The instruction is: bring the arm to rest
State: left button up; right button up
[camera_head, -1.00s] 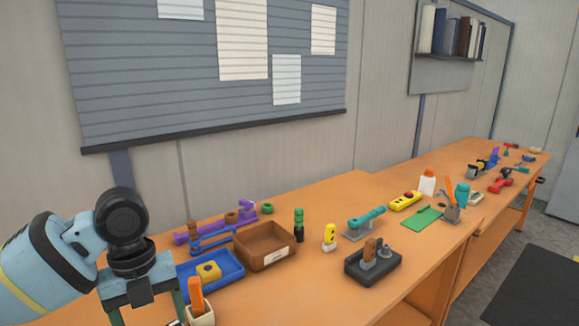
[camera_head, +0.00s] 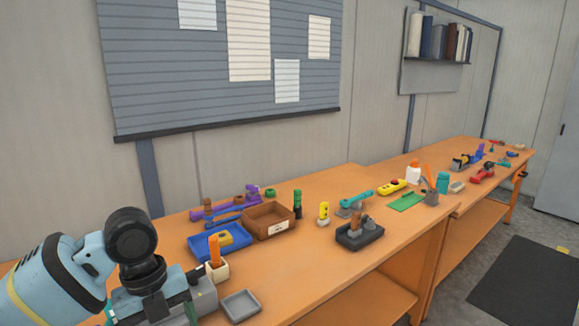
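My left arm comes in at the lower left in light blue and black. Its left gripper (camera_head: 150,314) is low in the picture, over the near left end of the orange workbench (camera_head: 300,275). The two green fingers stand apart, and their tips are cut off or hidden at the lower edge. I see nothing clearly held between them. A grey block (camera_head: 204,296) shows just right of the gripper; I cannot tell whether they touch. My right arm and gripper are not in view.
Close to the gripper are an orange-handled tool in a beige cup (camera_head: 217,271), a grey tray (camera_head: 241,304), a blue tray (camera_head: 205,246) and a brown bin (camera_head: 262,233). Several tools lie farther along the bench. A dark mat (camera_head: 535,285) lies on open floor at right.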

pick_arm(q)
jog(key=s+d+f+n+t+h+p, duration=0.1)
jog(key=s+d+f+n+t+h, duration=0.1)
jog(key=d+f+n, duration=0.4)
jog(key=s+d+f+n+t+h, duration=0.1)
jog(key=s+d+f+n+h, duration=0.15)
jog(key=f, duration=0.65)
jog(key=s+d+f+n+t+h+p, duration=0.1)
jog(key=s+d+f+n+t, duration=0.15)
jog(key=f+n, duration=0.35)
jog(key=s+a+f+n+t+y, duration=0.1)
jog(key=s+a+f+n, duration=0.2)
jog(key=s, duration=0.4)
jog(key=s+a+f+n+t+y, duration=0.1)
jog(key=s+a+f+n+y, duration=0.1)
jog(key=s+n, duration=0.3)
jog(key=s+a+f+n+t+y, duration=0.2)
jog(key=s+a+f+n, duration=0.2)
jog(key=s, duration=0.5)
jog(key=shift+s+a+f+p, duration=0.35)
jog(key=shift+a+p, duration=0.1)
jog(key=shift+a, duration=0.15)
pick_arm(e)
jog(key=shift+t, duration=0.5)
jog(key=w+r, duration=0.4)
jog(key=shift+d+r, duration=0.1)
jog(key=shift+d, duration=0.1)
pick_arm(q)
jog(key=shift+n, duration=0.25)
